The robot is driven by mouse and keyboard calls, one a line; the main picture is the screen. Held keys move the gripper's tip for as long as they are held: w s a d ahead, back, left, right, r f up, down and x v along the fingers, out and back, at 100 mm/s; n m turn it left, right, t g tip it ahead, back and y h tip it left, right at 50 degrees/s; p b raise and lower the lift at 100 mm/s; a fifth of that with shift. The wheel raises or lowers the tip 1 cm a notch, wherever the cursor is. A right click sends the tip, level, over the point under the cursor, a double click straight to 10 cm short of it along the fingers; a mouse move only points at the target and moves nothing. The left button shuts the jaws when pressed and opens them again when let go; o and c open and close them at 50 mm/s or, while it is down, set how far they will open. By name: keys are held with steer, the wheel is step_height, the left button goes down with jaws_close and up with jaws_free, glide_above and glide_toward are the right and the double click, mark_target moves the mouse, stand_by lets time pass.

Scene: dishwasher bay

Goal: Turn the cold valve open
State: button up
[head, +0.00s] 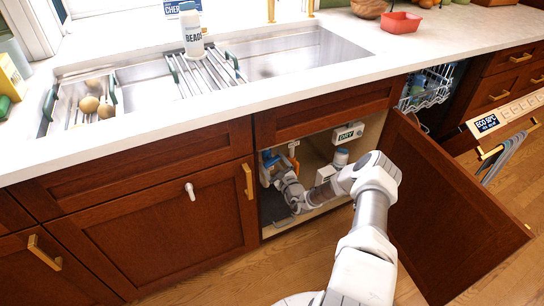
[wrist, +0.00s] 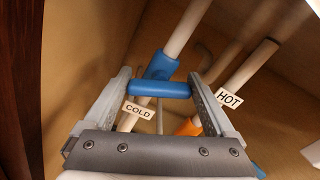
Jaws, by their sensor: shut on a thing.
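The cold valve (wrist: 162,64) is a blue fitting on a white pipe. Its blue handle bar (wrist: 160,89) lies crosswise in the wrist view. My gripper (wrist: 159,80) is shut on this bar, with one finger at each end of it. A white COLD tag (wrist: 137,110) hangs just below the bar. In the head view my gripper (head: 275,172) is inside the open cabinet under the sink, at its left side. The handle is mostly hidden there by my arm.
A HOT tag (wrist: 229,98) and an orange part (wrist: 187,127) are close to my right finger. The cabinet's left wall (wrist: 20,80) is near. A DRY sign (head: 348,132) hangs inside. The open cabinet door (head: 440,205) stands right of my arm.

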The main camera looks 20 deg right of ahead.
steer(key=n+p, duration=0.1)
steer(key=n, duration=0.2)
steer(key=n+p, duration=0.2)
steer(key=n, duration=0.1)
steer(key=shift+a+n, duration=0.2)
steer(key=shift+n, duration=0.1)
steer(key=n+p, duration=0.1)
steer(key=n, duration=0.2)
steer(key=shift+f, duration=0.15)
steer(key=shift+f+n+p, duration=0.1)
steer(key=shift+n+p, duration=0.5)
steer(key=shift+n, duration=1.2)
steer(key=o, duration=1.1)
steer(key=shift+c, duration=0.2)
steer(key=s+p, duration=0.4)
steer(key=s, duration=1.3)
steer(key=shift+s+d, duration=0.25)
steer(key=shift+d, duration=0.1)
